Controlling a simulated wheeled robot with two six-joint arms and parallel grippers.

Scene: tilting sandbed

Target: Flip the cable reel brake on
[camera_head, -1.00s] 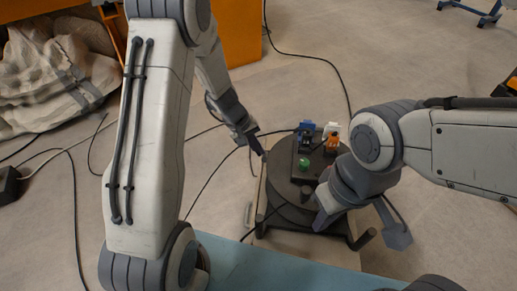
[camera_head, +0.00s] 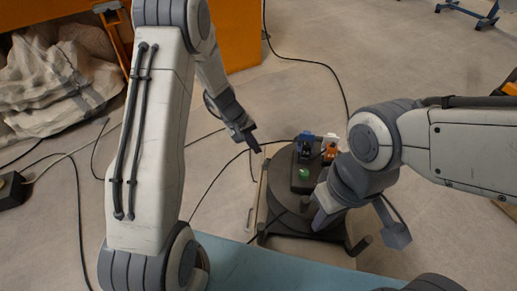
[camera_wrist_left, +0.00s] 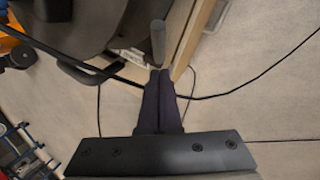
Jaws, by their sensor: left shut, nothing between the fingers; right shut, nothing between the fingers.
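The cable reel is a dark round drum (camera_head: 275,208) on a low frame. A black panel on top carries a blue part (camera_head: 304,150), an orange part with a white top (camera_head: 329,148) and a green knob (camera_head: 304,174). I cannot tell which one is the brake. My left gripper (camera_head: 257,150) is shut and empty, just left of the drum. In the left wrist view its fingers (camera_wrist_left: 160,102) point at a grey rounded handle (camera_wrist_left: 158,42) beside the drum; contact is unclear. My right gripper (camera_head: 318,225) is shut over the drum's front right; its wrist hides part of the drum.
A black cable (camera_head: 215,176) runs from the reel across the floor. An orange cabinet (camera_head: 236,40) and a pale striped heap (camera_head: 60,75) lie at the back left. A blue-green surface (camera_head: 250,262) is at the front.

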